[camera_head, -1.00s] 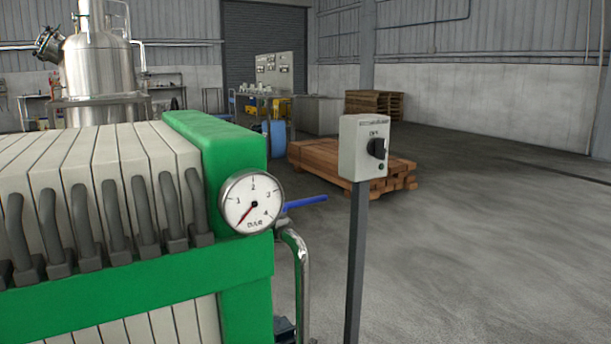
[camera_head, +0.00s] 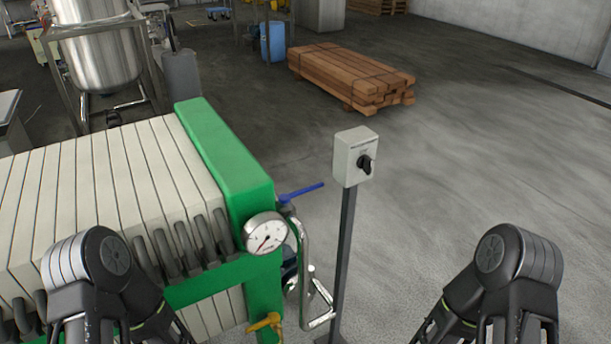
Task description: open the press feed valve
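The filter press with pale plates and a green end frame (camera_head: 225,160) stands at the left. A blue lever handle (camera_head: 303,191) sticks out to the right behind the green frame, next to a bent steel pipe (camera_head: 304,255). A yellow handle (camera_head: 265,322) shows low on the press front. No label shows which handle belongs to the feed valve. A round gauge (camera_head: 265,233) sits on the frame corner, its needle near the low end. My two arms show at the bottom left and bottom right, apart from both handles. Their gripper fingers are outside the picture.
A grey switch box (camera_head: 352,156) with a black knob stands on a post (camera_head: 345,250) right of the press. A timber stack (camera_head: 350,75), a blue drum (camera_head: 273,42) and a steel tank (camera_head: 100,55) are behind. The floor at right is clear.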

